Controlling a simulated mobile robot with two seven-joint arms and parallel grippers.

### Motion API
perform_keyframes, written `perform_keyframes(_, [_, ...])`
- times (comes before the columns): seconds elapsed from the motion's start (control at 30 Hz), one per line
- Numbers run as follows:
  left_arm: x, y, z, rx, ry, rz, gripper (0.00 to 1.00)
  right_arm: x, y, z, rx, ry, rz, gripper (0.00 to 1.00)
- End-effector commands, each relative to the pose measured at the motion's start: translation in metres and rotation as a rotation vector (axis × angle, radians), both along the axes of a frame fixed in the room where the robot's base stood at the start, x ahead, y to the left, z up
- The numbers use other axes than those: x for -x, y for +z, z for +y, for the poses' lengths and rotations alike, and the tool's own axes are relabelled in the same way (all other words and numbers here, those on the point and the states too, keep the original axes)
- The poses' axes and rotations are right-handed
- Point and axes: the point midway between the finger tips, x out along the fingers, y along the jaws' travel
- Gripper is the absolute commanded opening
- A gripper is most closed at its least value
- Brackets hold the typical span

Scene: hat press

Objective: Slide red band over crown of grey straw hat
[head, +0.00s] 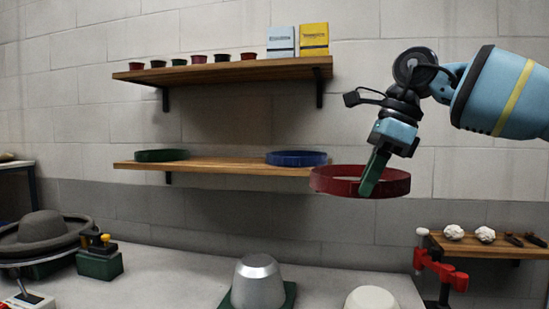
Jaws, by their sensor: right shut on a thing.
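The red band (328,181) is a dark red ring, held roughly level in the air in front of the wall, to the right of the lower shelf. My right gripper (370,185) is shut on the band's near side, with its green finger over the rim. The grey straw hat (42,228) sits at the left of the work surface, crown up, with its wide brim around it. A ring-shaped rim runs around the brim. The band is well apart from the hat, far to its right and higher. My left gripper is not in view.
A metal dome block (257,277) and a pale dome (371,298) stand at the front. The lower shelf (215,167) holds a green band (161,155) and a blue band (296,158). A green block with a yellow knob (99,260) stands beside the hat. A red clamp (440,269) is at right.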

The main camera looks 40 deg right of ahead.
Motion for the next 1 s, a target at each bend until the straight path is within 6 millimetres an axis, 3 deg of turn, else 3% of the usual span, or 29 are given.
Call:
perform_keyframes(0.03, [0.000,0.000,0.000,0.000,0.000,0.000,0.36,0.008,-0.022,-0.021,-0.012,0.031,-0.001,0.00])
perform_keyframes(0.1, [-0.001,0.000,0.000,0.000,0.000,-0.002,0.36,0.017,-0.052,-0.043,-0.012,0.094,-0.001,0.00])
perform_keyframes(0.2, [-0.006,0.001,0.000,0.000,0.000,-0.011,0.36,0.024,-0.098,-0.060,-0.009,0.206,-0.003,0.00])
perform_keyframes(0.33, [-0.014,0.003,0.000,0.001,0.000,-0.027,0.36,0.025,-0.153,-0.063,-0.003,0.370,-0.006,0.00])
perform_keyframes(0.43, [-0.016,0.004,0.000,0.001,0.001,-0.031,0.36,0.024,-0.193,-0.054,0.000,0.513,-0.002,0.00])
perform_keyframes(0.5, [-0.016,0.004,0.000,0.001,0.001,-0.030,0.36,0.019,-0.229,-0.037,-0.003,0.668,-0.002,0.00])
perform_keyframes(0.7, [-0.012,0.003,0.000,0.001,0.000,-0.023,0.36,0.005,-0.287,0.017,0.005,1.042,-0.009,0.00])
perform_keyframes(1.0, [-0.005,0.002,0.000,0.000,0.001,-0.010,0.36,-0.016,-0.334,0.126,0.019,1.688,-0.007,0.00])
